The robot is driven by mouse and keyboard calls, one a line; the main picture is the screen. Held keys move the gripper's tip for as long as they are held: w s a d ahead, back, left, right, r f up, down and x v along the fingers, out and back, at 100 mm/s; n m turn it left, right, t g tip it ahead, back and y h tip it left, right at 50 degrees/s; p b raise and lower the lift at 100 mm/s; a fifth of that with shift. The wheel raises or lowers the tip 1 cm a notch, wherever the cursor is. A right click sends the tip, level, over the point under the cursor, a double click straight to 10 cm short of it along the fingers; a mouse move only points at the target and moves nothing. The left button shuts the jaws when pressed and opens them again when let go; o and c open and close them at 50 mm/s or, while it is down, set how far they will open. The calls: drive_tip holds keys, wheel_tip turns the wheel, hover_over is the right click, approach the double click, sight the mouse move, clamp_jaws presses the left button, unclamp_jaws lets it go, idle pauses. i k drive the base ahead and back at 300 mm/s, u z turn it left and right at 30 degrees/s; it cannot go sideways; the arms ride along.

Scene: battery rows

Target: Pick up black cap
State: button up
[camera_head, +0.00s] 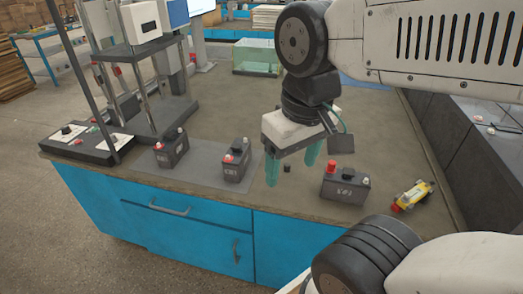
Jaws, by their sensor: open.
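A small black cap (287,168) sits on the grey bench top (215,138), between the middle battery and the right battery. My gripper (291,173) hangs over the bench with its two green fingers apart. It is open and empty. I cannot tell how high the fingertips are above the bench.
Batteries stand at the left (171,150), middle (236,160) and right (345,186), the right one with a red cap (331,167). A press stand (150,85) and control box (87,141) are at the left.

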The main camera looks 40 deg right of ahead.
sight(287, 166)
drive_tip(key=z, duration=0.55)
drive_tip(key=k, duration=1.25)
drive_tip(key=u, duration=0.5)
drive_tip(key=i, duration=1.5)
drive_tip(key=z, duration=0.45)
